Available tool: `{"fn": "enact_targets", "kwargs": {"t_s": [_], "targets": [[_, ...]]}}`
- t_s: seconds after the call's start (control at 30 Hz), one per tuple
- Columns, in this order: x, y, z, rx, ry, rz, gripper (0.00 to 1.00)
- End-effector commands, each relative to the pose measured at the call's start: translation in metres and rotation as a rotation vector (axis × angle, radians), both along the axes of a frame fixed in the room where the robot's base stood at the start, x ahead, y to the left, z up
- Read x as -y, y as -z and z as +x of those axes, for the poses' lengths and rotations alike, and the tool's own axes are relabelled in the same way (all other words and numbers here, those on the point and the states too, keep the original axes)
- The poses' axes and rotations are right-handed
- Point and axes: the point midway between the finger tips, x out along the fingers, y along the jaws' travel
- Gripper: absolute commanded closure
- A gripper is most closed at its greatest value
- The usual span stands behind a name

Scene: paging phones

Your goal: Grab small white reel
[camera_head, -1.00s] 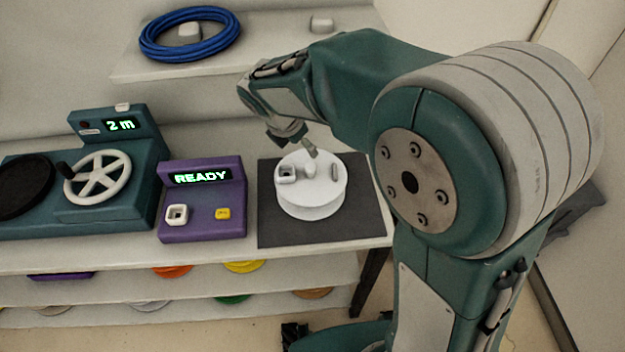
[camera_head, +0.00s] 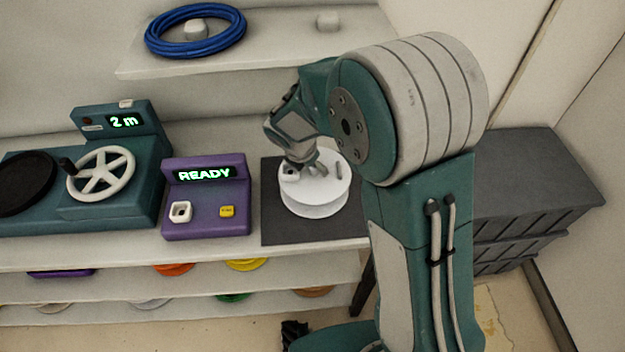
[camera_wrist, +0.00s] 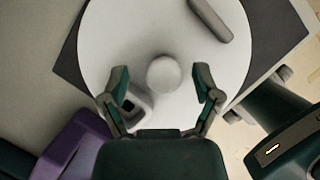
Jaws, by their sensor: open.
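The small white reel (camera_head: 314,194) lies flat on a dark mat on the bench, in the head view. In the wrist view its round top (camera_wrist: 165,30) fills the middle, with a central knob (camera_wrist: 163,74), a square white socket piece at lower left and a grey bar at upper right. My gripper (camera_head: 308,168) is over the reel's top in the head view. In the wrist view my gripper (camera_wrist: 162,88) is open, its two fingers on either side of the knob, with visible gaps. Whether the fingertips are at knob height cannot be told.
A purple box (camera_head: 205,200) reading READY stands left of the dark mat (camera_head: 285,232). A teal machine (camera_head: 110,190) with a hand wheel stands farther left. A dark cabinet (camera_head: 535,175) is at right.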

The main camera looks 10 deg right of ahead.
Motion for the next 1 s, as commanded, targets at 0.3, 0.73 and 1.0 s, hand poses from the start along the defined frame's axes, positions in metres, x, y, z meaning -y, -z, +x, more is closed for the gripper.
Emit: {"fn": "enact_targets", "kwargs": {"t_s": [0.3, 0.73, 1.0], "targets": [[0.002, 0.0, 0.0, 0.001, 0.001, 0.003, 0.72], [0.0, 0.0, 0.0, 0.0, 0.0, 0.0, 1.0], [0.0, -0.026, 0.001, 0.007, 0.002, 0.002, 1.0]]}}
